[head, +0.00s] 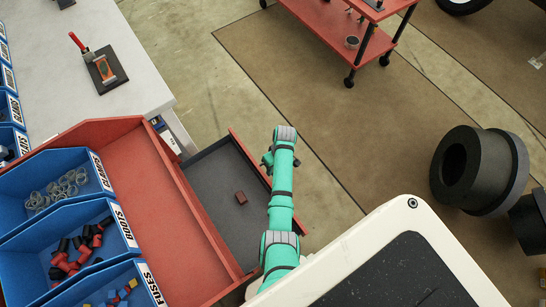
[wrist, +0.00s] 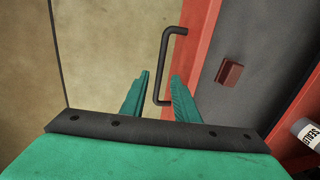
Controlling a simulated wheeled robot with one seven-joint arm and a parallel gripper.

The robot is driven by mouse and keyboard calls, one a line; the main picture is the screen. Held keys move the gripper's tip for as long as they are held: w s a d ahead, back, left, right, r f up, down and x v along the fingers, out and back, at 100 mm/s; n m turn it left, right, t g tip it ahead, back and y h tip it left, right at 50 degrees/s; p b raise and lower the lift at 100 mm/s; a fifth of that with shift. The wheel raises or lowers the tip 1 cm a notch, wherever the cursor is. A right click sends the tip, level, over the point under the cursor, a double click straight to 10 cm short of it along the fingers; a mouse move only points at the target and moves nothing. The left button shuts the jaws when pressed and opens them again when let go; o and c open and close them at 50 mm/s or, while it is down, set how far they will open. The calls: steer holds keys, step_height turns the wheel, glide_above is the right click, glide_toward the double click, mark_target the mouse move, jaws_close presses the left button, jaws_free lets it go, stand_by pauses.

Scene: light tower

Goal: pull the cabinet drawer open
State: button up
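The cabinet drawer (head: 215,180) stands out from the red cabinet (head: 150,190), with its grey inside showing. Its red front (wrist: 203,40) and black bar handle (wrist: 165,65) show in the wrist view. My gripper (wrist: 158,92) is open. Its two green fingers stand apart, with the lower end of the handle between them in the picture. I cannot tell whether either finger touches it. In the head view my arm reaches along the drawer front and hides the handle; the fingers cannot be made out there.
A small red-brown block (head: 241,198) lies in the drawer; it also shows in the wrist view (wrist: 229,72). Blue bins (head: 60,185) of small parts stand on the left. A red cart (head: 345,35) and black wheels (head: 480,170) stand farther off. The floor beyond the drawer is clear.

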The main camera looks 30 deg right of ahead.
step_height(320, 180, up, 8)
steer(key=d, duration=0.1)
steer(key=shift+d+r, duration=0.25)
steer(key=shift+d, duration=0.05)
steer(key=shift+w, duration=0.15)
stand_by(0.4)
